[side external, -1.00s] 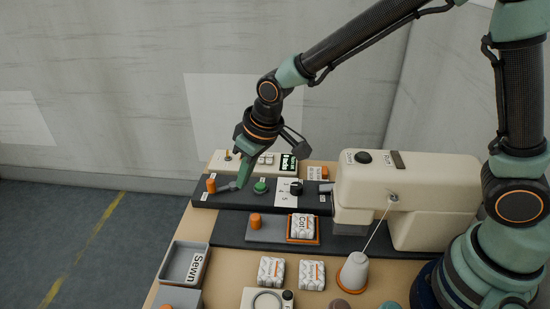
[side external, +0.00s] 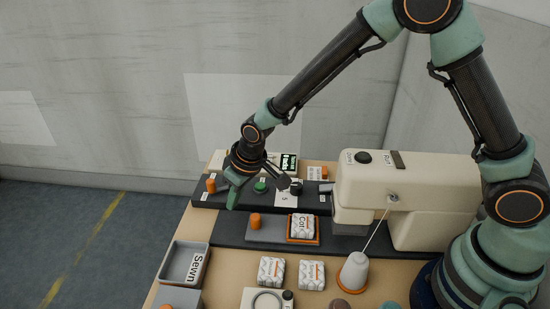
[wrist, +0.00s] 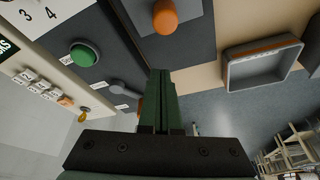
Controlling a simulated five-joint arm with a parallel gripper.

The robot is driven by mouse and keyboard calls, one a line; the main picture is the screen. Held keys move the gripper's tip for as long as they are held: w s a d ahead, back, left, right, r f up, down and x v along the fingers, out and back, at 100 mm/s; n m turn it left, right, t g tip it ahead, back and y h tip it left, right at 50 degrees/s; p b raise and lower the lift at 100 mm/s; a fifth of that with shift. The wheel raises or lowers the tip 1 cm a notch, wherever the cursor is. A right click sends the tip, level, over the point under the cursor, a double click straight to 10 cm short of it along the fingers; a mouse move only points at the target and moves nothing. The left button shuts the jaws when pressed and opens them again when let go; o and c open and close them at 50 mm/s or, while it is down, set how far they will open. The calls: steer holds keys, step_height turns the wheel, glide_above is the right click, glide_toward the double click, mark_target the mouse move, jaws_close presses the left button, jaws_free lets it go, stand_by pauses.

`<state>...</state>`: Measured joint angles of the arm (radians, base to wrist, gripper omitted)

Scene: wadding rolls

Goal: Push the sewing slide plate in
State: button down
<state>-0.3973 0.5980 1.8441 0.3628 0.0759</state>
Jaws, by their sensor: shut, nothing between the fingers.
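The slide plate (side external: 268,234) is a grey plate with an upright orange knob (side external: 255,220) on its left part. An orange-edged holder (side external: 303,242) on its right part carries a white pack (side external: 302,226) marked "Cot". The plate lies on a dark base in front of the cream sewing machine (side external: 405,180), left of its needle end. My gripper (side external: 232,203) is shut and empty, pointing down behind and left of the knob, apart from it. In the wrist view the closed green fingers (wrist: 160,100) show below the orange knob (wrist: 165,16).
A dark control strip behind has a green button (side external: 261,187), a grey lever (wrist: 124,89), an orange post (side external: 211,184) and a black dial (side external: 296,187). The "Sewn" bin (side external: 168,262) stands front left. Two packs (side external: 271,270) (side external: 312,275) and a thread cone (side external: 354,272) stand in front.

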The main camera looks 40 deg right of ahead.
mark_target(264, 224)
steer(key=shift+s+d+f, duration=0.1)
steer(key=shift+s+d, duration=0.1)
steer(key=shift+s, duration=0.4)
steer(key=shift+s+d+f, duration=0.1)
steer(key=shift+s+d, duration=0.1)
steer(key=shift+s, duration=0.45)
steer(key=shift+s+d+f, duration=0.1)
steer(key=shift+s+d, duration=0.1)
steer(key=shift+s, duration=0.4)
steer(key=shift+s+d, duration=1.25)
steer(key=shift+w+a, duration=0.2)
steer(key=shift+w, duration=0.35)
steer(key=w, duration=0.2)
steer(key=shift+w+a, duration=0.35)
steer(key=shift+a, duration=0.05)
steer(key=a+v, duration=0.1)
steer(key=v, duration=0.9)
steer(key=w+a+g+h, duration=0.1)
steer(key=w+g+h, duration=0.1)
steer(key=w+g, duration=0.4)
steer(key=shift+w+a, duration=0.35)
steer(key=shift+w, duration=0.15)
